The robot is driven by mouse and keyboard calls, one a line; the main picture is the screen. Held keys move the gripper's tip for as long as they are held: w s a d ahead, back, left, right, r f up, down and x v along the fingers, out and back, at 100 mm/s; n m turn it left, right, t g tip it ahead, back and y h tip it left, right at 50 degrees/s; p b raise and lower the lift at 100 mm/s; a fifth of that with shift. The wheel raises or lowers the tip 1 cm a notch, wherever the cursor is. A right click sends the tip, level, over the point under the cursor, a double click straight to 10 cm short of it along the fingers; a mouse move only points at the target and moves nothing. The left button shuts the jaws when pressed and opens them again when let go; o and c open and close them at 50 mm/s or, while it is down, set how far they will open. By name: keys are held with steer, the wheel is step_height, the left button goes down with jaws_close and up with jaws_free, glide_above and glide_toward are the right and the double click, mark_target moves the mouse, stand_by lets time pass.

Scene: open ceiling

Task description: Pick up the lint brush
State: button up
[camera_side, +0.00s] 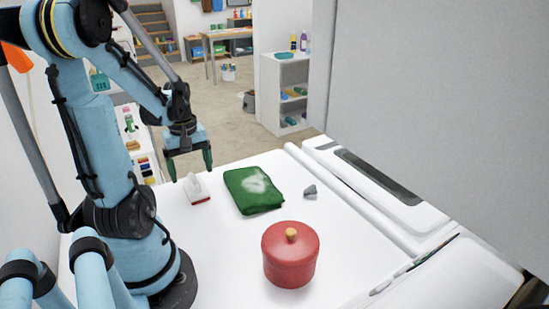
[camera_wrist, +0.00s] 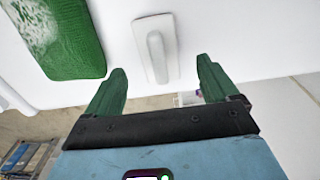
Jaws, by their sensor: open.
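The lint brush (camera_side: 197,189) is a small white tool with a handle and a red edge. It lies on the white table, left of a folded green cloth. In the wrist view the lint brush (camera_wrist: 156,48) is a pale rectangle with a raised handle, just beyond my fingertips and roughly between them. My gripper (camera_side: 190,165) is open and empty, with green fingers pointing down, above and slightly behind the brush in the side view. The gripper (camera_wrist: 160,82) also shows in the wrist view with its fingers wide apart, not touching the brush.
The green cloth (camera_side: 253,190) with a whitish patch lies right of the brush; it also shows in the wrist view (camera_wrist: 60,40). A small grey object (camera_side: 310,191) lies further right. A red lidded pot (camera_side: 289,256) stands nearer the camera. White table is bare around the brush.

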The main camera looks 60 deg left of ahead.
mark_target(194, 178)
steer(key=shift+w+f, duration=0.1)
steer(key=shift+f, duration=2.35)
steer(key=shift+c, duration=0.4)
steer(key=c, duration=1.2)
steer(key=shift+r, duration=0.15)
steer(key=shift+r, duration=0.5)
steer(key=r, duration=0.1)
steer(key=d+r, duration=0.1)
steer(key=r, duration=0.1)
steer(key=shift+w+r, duration=0.2)
steer(key=w+d+r, duration=0.1)
steer(key=d+r, duration=0.1)
steer(key=d, duration=0.1)
steer(key=w+d+r, duration=0.2)
steer(key=d, duration=0.1)
steer(key=w+d+r, duration=0.1)
steer(key=d+r, duration=0.1)
steer(key=d, duration=0.1)
steer(key=shift+w+d+r, duration=0.2)
steer(key=shift+w+d, duration=0.1)
steer(key=shift+w, duration=0.05)
